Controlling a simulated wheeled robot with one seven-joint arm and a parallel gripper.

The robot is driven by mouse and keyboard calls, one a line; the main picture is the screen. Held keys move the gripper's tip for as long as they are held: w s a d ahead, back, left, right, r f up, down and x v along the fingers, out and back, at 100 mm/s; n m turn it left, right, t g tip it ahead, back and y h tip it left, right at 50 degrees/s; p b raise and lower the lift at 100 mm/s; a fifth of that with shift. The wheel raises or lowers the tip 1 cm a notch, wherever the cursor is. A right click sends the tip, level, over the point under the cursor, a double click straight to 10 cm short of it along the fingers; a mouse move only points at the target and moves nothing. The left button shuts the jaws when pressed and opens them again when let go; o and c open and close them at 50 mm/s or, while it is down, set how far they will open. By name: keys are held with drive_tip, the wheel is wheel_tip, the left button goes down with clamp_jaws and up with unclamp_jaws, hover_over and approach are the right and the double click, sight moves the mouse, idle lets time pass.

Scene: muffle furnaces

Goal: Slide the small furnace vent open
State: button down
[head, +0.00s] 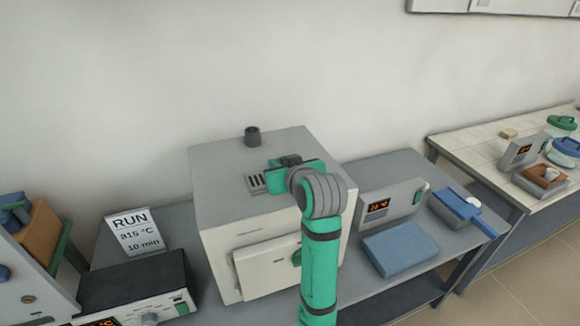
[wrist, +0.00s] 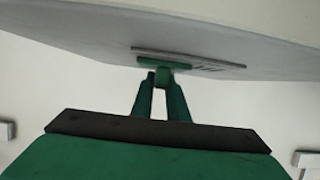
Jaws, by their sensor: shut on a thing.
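The small furnace (head: 215,175) is a pale box on the grey bench, with a slotted vent (head: 256,183) on its top. Several dark slots show to the left of my gripper in the head view. In the wrist view the vent is a thin plate (wrist: 225,66) with a green slider (wrist: 152,63) and a small green knob (wrist: 160,72). My gripper (wrist: 160,84) is shut on that knob, its two green fingers meeting at it. Slots show to the right of the slider there. In the head view my arm hides part of the furnace top and the fingertips.
A dark chimney stub (head: 252,136) stands behind the vent on the furnace top. A grey controller (head: 390,203) and blue block (head: 400,249) sit to the right. A RUN sign (head: 134,232) and black unit (head: 135,287) are to the left.

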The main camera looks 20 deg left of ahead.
drive_tip(key=shift+w+d, duration=0.15)
drive_tip(key=shift+d, duration=0.1)
drive_tip(key=c, duration=1.7)
unclamp_jaws()
drive_tip(key=v, duration=1)
drive_tip(key=shift+s+d+r, duration=0.1)
drive_tip(key=shift+s+d, duration=0.1)
drive_tip(key=shift+s, duration=0.15)
